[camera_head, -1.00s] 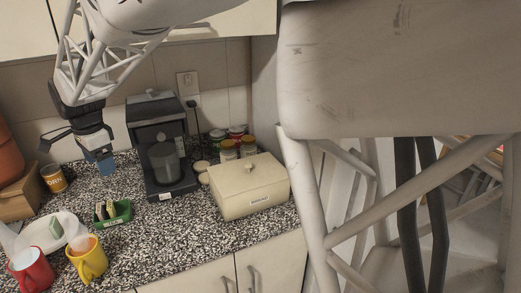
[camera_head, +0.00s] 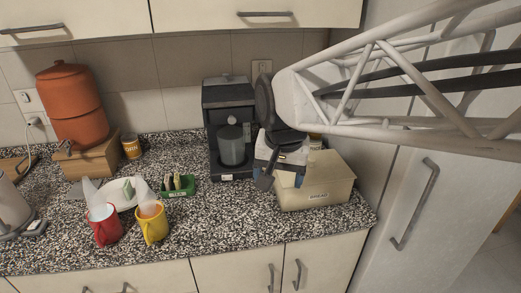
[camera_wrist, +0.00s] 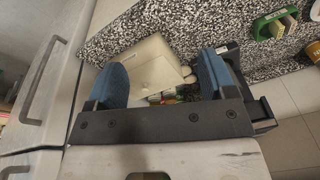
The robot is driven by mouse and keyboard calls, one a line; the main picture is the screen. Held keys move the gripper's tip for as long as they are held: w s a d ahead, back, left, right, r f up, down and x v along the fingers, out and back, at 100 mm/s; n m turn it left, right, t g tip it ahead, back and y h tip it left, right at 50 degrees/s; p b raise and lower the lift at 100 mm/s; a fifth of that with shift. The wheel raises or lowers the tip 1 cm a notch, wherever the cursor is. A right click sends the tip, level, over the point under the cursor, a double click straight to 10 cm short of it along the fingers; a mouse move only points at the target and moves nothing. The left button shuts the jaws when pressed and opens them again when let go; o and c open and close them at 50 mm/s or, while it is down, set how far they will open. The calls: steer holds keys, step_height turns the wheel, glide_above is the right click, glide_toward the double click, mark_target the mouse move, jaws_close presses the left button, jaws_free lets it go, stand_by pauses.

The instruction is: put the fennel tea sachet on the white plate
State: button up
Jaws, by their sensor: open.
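The white plate (camera_head: 122,206) lies on the counter at the left in the head view, behind the red and yellow mugs. A pale green packet (camera_head: 128,189) is on it; I cannot read its label. A small green tray (camera_head: 178,191) right of the plate holds a few upright tea sachets (camera_head: 177,182). The tray (camera_wrist: 265,30) also shows at the upper right of the wrist view. I cannot tell which sachet is fennel. My gripper (camera_head: 283,180) is open and empty, in front of the bread box, right of the tray. Its blue fingers (camera_wrist: 162,80) are spread apart in the wrist view.
The cream bread box (camera_head: 318,192) is close to my gripper. The black coffee maker (camera_head: 229,125) stands behind the tray. The red mug (camera_head: 106,228) and yellow mug (camera_head: 153,228) stand before the plate. Speckled counter (camera_head: 225,215) is clear in front of the tray.

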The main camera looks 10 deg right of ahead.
steer(key=s+d+f+n, duration=0.2)
steer(key=s, duration=0.4)
steer(key=s+d+f+n, duration=0.1)
steer(key=s+d+f, duration=0.1)
steer(key=s, duration=0.4)
steer(key=shift+d+f+n+t, duration=0.3)
steer(key=shift+d+n, duration=0.1)
steer(key=shift+d, duration=0.25)
